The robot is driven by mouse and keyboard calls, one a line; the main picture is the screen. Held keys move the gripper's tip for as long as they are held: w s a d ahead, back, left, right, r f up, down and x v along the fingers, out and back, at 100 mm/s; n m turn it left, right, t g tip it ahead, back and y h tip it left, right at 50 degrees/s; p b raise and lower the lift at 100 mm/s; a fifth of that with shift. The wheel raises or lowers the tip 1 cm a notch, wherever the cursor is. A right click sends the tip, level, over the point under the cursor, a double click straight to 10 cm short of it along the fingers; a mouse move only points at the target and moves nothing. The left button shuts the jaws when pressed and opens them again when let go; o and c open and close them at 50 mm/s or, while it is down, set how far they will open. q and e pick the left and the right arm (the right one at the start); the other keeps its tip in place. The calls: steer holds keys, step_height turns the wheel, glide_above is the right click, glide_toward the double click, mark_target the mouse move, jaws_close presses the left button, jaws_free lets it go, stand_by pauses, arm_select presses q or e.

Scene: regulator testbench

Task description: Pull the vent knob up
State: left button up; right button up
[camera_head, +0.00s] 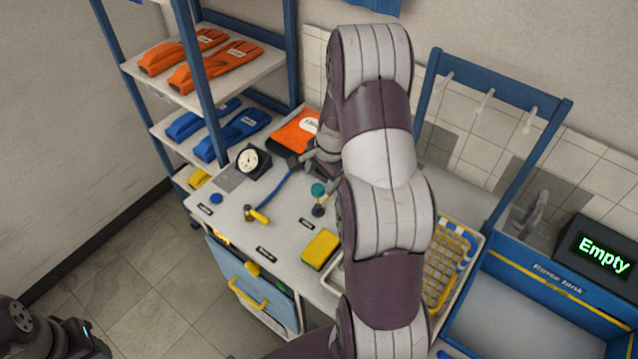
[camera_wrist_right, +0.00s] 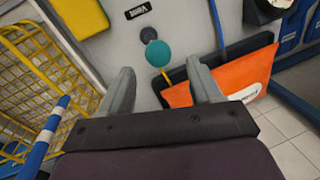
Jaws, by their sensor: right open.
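The vent knob (camera_head: 318,190) is a round teal knob on a short dark stem, standing on the white bench top. In the right wrist view the teal knob (camera_wrist_right: 158,54) shows beyond the fingertips, roughly between their lines, with a dark round piece beside it. My right gripper (camera_wrist_right: 161,80) is open, its two grey fingers apart with nothing between them. In the head view my right gripper (camera_head: 318,160) is just behind the knob, partly hidden by my own arm. Only part of my left arm shows at the lower left; its fingers are not visible.
A black gauge (camera_head: 252,160), a yellow-handled valve (camera_head: 258,214), an orange pouch (camera_head: 295,132) and a yellow sponge (camera_head: 320,248) are close by on the bench. A yellow wire basket (camera_head: 447,265) stands right of my arm. A rinse tank (camera_head: 540,265) is further right.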

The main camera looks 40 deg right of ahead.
steer(key=v, duration=0.8)
steer(key=shift+b, duration=0.35)
